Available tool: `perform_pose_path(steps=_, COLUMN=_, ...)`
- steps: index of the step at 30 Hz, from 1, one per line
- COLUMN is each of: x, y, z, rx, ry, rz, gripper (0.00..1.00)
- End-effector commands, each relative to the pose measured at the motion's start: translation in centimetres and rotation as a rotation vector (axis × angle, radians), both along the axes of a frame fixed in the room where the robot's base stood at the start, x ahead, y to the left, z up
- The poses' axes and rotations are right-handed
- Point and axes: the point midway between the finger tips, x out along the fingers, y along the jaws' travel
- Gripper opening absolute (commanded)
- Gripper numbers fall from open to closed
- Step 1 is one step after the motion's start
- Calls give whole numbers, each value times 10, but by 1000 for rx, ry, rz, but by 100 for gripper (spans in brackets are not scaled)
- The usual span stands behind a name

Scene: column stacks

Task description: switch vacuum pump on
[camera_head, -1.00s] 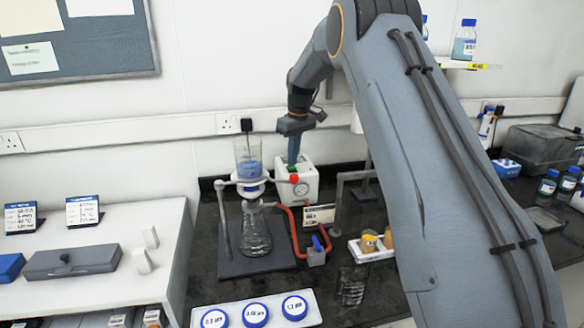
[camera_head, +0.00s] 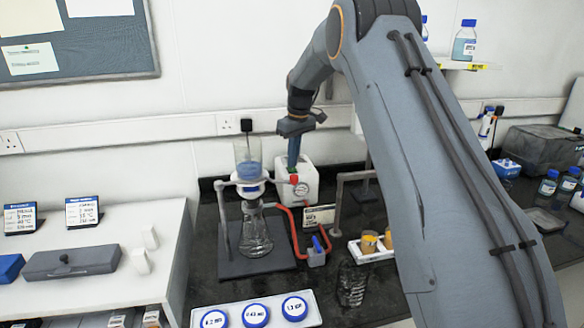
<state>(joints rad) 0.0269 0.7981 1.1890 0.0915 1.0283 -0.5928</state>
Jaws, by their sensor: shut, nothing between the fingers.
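The vacuum pump (camera_head: 303,185) is a white box with a round gauge on its front, standing on the dark bench behind the filter flask. Red tubing (camera_head: 292,236) runs between the pump area and the flask stand.
A white tray of blue-lidded dishes (camera_head: 222,302) lies in front. A holder with orange-filled vials (camera_head: 369,243) is to the right, near my arm.

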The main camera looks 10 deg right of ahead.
Motion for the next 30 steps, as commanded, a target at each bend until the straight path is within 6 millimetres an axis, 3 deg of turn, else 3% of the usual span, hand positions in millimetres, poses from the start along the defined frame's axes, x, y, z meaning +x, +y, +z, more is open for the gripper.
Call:
perform_pose_path(steps=24, x=0, y=0, z=60, rx=0, ry=0, rz=0, gripper=0)
perform_pose_path(steps=30, x=0, y=0, z=64, rx=0, ry=0, rz=0, gripper=0)
